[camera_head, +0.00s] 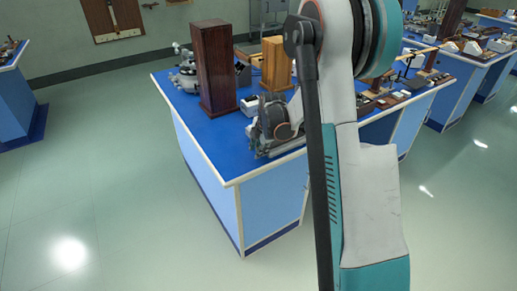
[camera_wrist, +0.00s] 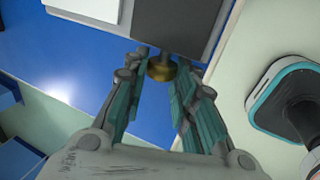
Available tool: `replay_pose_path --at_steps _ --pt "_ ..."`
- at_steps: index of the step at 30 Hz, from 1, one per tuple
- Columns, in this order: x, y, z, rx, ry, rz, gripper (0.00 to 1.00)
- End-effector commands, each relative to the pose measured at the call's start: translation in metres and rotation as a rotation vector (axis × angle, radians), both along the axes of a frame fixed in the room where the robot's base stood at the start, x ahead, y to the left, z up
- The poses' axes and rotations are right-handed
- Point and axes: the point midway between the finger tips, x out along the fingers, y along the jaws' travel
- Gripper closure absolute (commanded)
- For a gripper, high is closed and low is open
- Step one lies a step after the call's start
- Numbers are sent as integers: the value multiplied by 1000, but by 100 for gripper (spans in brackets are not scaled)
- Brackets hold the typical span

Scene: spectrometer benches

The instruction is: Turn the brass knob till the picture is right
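The brass knob (camera_wrist: 162,68) shows in the wrist view at the lower edge of a dark grey panel. My gripper (camera_wrist: 164,64) has its two teal-padded fingers spread, one on each side of the knob. The knob sits between the fingertips, with a narrow gap seeming to show at each side; I cannot tell whether either pad touches it. In the head view I cannot make out the knob or my fingers clearly. No picture made by the instrument can be seen in either view.
The blue bench (camera_head: 236,170) stands ahead, with a tall dark wooden box (camera_head: 214,65) and a lighter wooden box (camera_head: 277,62) on it. Other instruments crowd its right part. Open floor (camera_head: 90,190) lies to the left. The dark grey panel (camera_wrist: 177,22) is close beyond my fingertips.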

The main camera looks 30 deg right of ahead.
Motion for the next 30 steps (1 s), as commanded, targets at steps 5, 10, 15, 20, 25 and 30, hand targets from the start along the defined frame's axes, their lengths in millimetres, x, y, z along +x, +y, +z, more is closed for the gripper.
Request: replay_pose_path --at_steps 5,10,15,20,25,30 --pt "0 0 0 0 2 0 98" --pt "1 0 1 0 27 1 98" --pt "3 1 2 -3 105 2 98" --pt "6 0 2 -7 221 2 98" --pt "9 1 2 -13 359 2 98" --pt "11 1 1 -17 486 1 98"
